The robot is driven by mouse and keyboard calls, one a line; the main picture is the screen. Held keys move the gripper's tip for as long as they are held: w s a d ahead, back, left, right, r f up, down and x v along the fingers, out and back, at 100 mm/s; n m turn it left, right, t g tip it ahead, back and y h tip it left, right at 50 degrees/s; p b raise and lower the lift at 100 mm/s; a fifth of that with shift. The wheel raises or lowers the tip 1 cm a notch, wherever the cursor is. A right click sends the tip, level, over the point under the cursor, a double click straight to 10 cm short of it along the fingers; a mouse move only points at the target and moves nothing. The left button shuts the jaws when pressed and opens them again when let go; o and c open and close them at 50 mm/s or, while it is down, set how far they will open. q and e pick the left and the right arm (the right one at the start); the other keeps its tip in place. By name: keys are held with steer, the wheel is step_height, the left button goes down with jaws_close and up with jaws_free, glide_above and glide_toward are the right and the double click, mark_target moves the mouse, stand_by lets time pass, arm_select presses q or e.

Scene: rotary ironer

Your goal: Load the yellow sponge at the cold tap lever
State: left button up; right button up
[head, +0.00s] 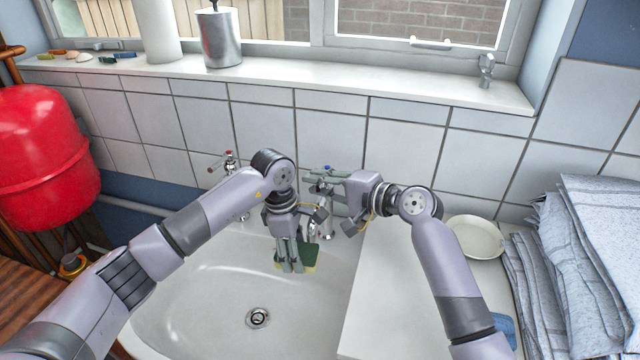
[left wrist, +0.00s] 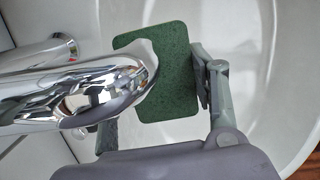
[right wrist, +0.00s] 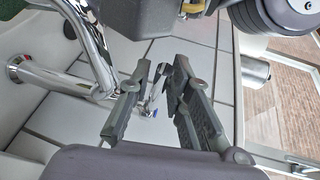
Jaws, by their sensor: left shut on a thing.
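The sponge (head: 309,257) shows mostly its green face, with a little yellow at its lower edge. My left gripper (head: 290,262) is shut on it and holds it above the basin by the cold tap. In the left wrist view the green face of the sponge (left wrist: 180,75) is partly hidden by the chrome spout (left wrist: 110,90); I cannot tell whether they touch. The cold tap lever (head: 327,168) stands at the back of the basin, partly hidden by my arms. My right gripper (right wrist: 158,105) is open beside the tap, with chrome and a blue mark showing between its fingers.
The white basin (head: 200,310) has a drain in its bottom. The hot tap (head: 230,160) stands to the left. A white dish (head: 476,238) and folded cloths (head: 590,265) lie on the right. A red tank (head: 45,150) hangs at the left. A metal canister (head: 220,40) stands on the sill.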

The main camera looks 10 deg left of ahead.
jaws_close()
stand_by(0.4)
steer(key=shift+d, duration=0.15)
steer(key=shift+d+f+n+g+y, duration=0.1)
steer(key=shift+d+n+g+y, duration=0.25)
steer(key=shift+n+g, duration=0.65)
steer(key=shift+d+n+g+y, duration=0.25)
steer(key=shift+d+n+g, duration=0.35)
steer(key=shift+g, duration=0.6)
steer(key=shift+a, duration=0.15)
steer(key=shift+o, duration=1.9)
jaws_free()
steer(key=shift+w, duration=0.1)
